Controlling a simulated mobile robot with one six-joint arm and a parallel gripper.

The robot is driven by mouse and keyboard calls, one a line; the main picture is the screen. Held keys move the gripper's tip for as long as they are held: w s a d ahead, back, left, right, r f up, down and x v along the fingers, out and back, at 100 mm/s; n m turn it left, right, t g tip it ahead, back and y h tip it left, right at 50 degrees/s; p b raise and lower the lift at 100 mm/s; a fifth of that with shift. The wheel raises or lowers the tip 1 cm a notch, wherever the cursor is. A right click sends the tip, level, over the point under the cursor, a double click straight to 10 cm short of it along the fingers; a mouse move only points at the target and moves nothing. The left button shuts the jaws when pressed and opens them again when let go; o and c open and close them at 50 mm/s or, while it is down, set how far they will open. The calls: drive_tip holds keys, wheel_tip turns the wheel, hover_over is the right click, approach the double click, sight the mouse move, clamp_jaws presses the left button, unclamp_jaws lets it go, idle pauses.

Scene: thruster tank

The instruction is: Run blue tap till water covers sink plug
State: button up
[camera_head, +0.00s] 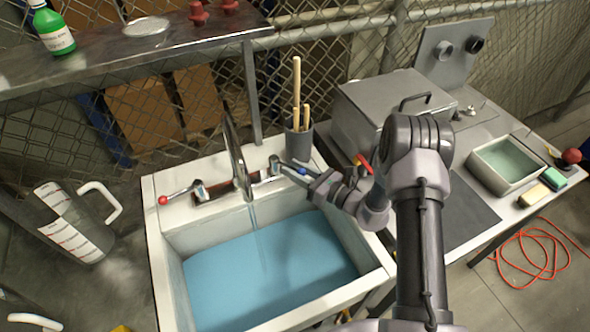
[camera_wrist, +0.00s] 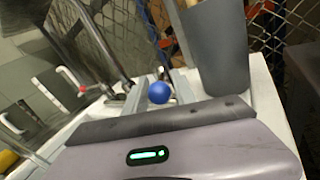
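The sink (camera_head: 160,262) holds blue water (camera_head: 270,262) over its whole visible floor. No sink plug can be made out in or under the water. A thin stream falls from the curved spout (camera_head: 236,155) into the water. The blue tap knob (camera_head: 302,171) is at the right of the spout, at the sink's back edge. My gripper (camera_head: 296,170) is at this knob. In the wrist view the blue knob (camera_wrist: 158,92) sits between the two grey fingers (camera_wrist: 160,98). Whether they press on it cannot be told.
The red-knobbed tap (camera_head: 163,200) is left of the spout. A grey pot of wooden-handled tools (camera_head: 299,143) stands close behind my gripper. A metal box (camera_head: 392,105) and a shallow tray (camera_head: 507,163) are on the right bench. A measuring jug (camera_head: 70,222) is left of the sink.

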clamp_jaws()
idle(1.2)
